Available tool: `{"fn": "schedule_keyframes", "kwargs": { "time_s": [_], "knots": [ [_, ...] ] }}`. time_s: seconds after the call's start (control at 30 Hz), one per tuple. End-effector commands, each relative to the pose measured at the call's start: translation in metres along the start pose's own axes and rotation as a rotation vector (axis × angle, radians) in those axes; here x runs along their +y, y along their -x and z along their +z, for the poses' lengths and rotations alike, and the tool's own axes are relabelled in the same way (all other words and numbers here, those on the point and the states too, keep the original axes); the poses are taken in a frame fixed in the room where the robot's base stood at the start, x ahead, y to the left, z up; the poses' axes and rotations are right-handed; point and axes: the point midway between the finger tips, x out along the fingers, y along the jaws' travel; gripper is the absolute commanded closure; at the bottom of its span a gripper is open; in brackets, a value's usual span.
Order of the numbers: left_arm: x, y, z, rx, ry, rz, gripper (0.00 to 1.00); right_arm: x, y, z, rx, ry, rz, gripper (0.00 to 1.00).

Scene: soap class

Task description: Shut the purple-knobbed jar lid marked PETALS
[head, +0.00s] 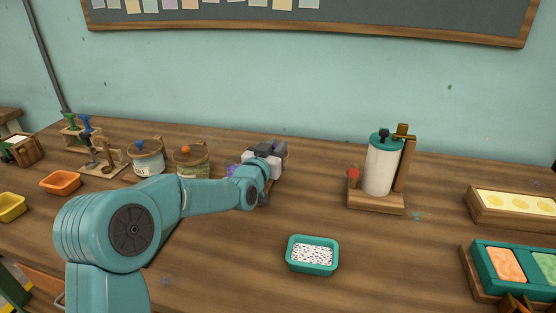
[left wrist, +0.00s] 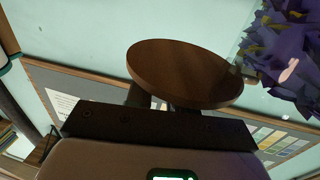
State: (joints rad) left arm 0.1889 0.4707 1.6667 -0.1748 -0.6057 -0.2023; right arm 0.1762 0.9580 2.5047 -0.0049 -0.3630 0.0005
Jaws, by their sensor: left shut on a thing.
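The petals jar is mostly hidden behind my left arm in the head view; a bit of its purple petals (head: 232,170) shows beside the wrist. The petals (left wrist: 290,55) also show at the upper right of the left wrist view. The round brown wooden lid (left wrist: 185,75) is in front of my left gripper in the wrist view, raised and clear of the petals. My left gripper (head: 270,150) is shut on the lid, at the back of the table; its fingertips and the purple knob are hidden. The PETALS label is not visible. My right gripper is not in view.
A jar with a blue knob (head: 147,160) and one with an orange knob (head: 192,162) stand left of the gripper. A teal-topped white dispenser (head: 382,168) stands to the right. A teal tray of speckled bits (head: 313,270) is in front. Table between is clear.

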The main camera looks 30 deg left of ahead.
Motion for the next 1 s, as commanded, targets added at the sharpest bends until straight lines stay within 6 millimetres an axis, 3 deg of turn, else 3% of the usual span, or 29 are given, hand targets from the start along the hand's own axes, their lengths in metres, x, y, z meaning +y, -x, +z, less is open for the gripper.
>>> {"fn": "schedule_keyframes", "kwargs": {
  "time_s": [0.03,0.17,0.37,0.6,1.0],
  "knots": [
    [-0.003,0.004,0.004,0.001,-0.002,0.033,1.0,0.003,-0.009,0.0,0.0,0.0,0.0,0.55],
    [-0.004,0.012,-0.001,-0.002,-0.003,0.143,1.0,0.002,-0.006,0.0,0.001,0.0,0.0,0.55],
    [-0.007,0.025,-0.008,-0.005,0.001,0.315,1.0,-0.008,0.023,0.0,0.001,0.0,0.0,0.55],
    [-0.014,0.04,-0.011,-0.003,0.004,0.535,1.0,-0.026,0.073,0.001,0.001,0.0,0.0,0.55],
    [-0.025,0.057,-0.005,0.004,0.001,0.805,1.0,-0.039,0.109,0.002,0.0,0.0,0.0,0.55]
  ]
}}
